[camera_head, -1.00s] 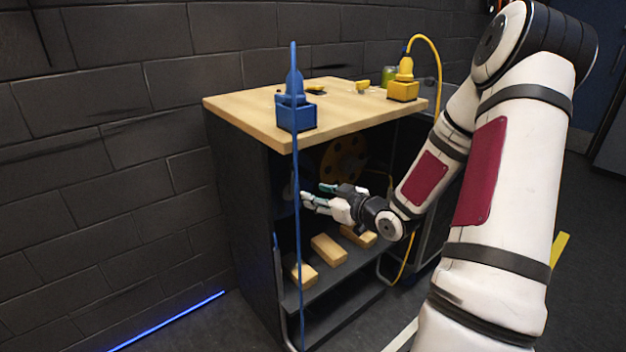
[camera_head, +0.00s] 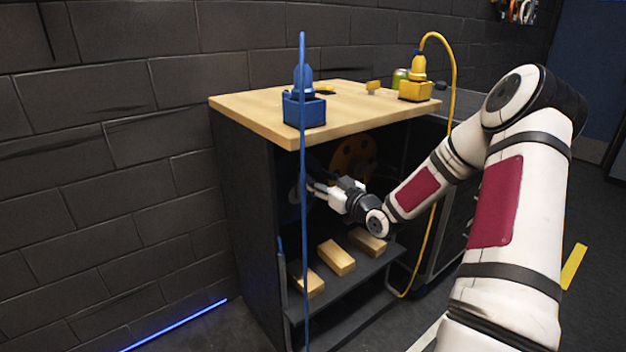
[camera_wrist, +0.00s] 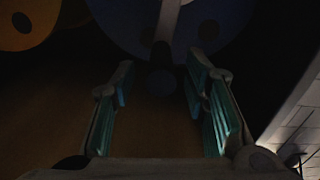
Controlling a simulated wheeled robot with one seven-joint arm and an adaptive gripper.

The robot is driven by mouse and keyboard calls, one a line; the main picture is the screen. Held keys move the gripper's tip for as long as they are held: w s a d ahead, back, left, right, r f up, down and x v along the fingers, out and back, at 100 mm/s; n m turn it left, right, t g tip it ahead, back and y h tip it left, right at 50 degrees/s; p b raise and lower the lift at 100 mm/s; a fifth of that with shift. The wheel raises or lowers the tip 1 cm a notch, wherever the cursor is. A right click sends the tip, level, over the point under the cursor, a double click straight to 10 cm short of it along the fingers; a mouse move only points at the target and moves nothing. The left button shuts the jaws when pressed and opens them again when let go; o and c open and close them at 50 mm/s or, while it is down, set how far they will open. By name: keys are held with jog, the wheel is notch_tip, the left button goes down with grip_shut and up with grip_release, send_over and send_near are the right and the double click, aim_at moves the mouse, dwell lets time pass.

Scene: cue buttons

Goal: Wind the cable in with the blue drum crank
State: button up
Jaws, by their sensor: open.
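The blue drum (camera_wrist: 205,30) shows dark at the top of the wrist view. Its crank has a pale arm (camera_wrist: 168,20) and a dark round knob (camera_wrist: 161,80) at the lower end. My gripper (camera_wrist: 160,76) is open, with one finger on each side of the knob and gaps visible on both sides. In the head view my gripper (camera_head: 314,190) reaches into the dark cabinet, where the blue drum is mostly hidden. The blue cable (camera_head: 304,230) hangs from the blue plug in its blue holder (camera_head: 304,110) down past the cabinet front.
A yellow drum (camera_head: 350,155) sits in the cabinet beside the blue one. A yellow cable (camera_head: 455,90) loops from the yellow holder (camera_head: 416,91). Wooden blocks (camera_head: 337,258) lie on the shelf below my gripper. The wooden top (camera_head: 250,108) is above it.

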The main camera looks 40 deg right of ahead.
jog(key=shift+w+a, duration=0.1)
jog(key=shift+w, duration=1.35)
grip_shut()
jog(key=d+f+m+p, duration=0.3)
jog(key=d+f+m, duration=0.5)
jog(key=m, duration=0.7)
jog(key=shift+d+f+m+p, duration=0.25)
jog(key=shift+f+m+p, duration=0.05)
jog(key=shift+f, duration=0.4)
